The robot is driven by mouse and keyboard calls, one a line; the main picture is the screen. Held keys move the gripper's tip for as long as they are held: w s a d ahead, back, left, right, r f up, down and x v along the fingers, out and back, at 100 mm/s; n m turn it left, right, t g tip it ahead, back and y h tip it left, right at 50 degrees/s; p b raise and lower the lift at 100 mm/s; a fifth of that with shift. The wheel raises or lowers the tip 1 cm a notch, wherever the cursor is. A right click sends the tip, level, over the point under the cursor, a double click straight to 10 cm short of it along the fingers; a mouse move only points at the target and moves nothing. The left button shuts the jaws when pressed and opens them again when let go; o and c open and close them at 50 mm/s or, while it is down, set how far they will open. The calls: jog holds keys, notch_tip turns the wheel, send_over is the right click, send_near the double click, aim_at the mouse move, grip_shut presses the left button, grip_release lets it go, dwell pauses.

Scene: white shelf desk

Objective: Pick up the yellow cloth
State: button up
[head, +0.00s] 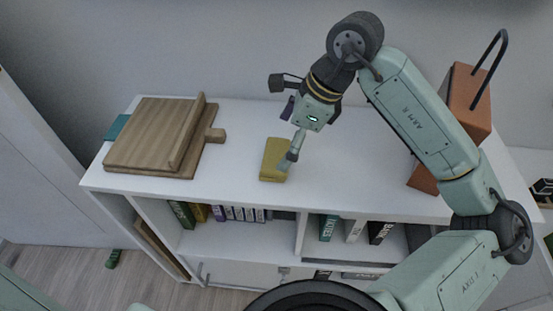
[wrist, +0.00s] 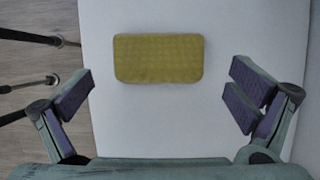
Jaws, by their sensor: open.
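The yellow cloth (head: 273,161) lies on the white shelf desk top (head: 235,165), near its front edge, in the head view. In the wrist view the cloth (wrist: 158,58) is a flat, textured rectangle with rounded corners, beyond the fingertips and between their lines. My gripper (head: 292,153) hangs over the cloth from the upper right and covers part of it in the head view. In the wrist view my gripper (wrist: 167,97) is open, its fingers wide apart with nothing between them. The gap in height between fingers and cloth is hard to tell.
A wooden board stand (head: 150,135) sits at the left on a teal item (head: 117,128). A brown-orange object with a dark handle (head: 465,95) stands at the right, partly behind my arm. The desk top around the cloth is clear.

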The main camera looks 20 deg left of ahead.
aim_at(278, 154)
jog(key=x, duration=0.4)
jog(key=shift+s+a+f, duration=0.1)
jog(key=shift+c, duration=0.4)
jog(key=c, duration=0.8)
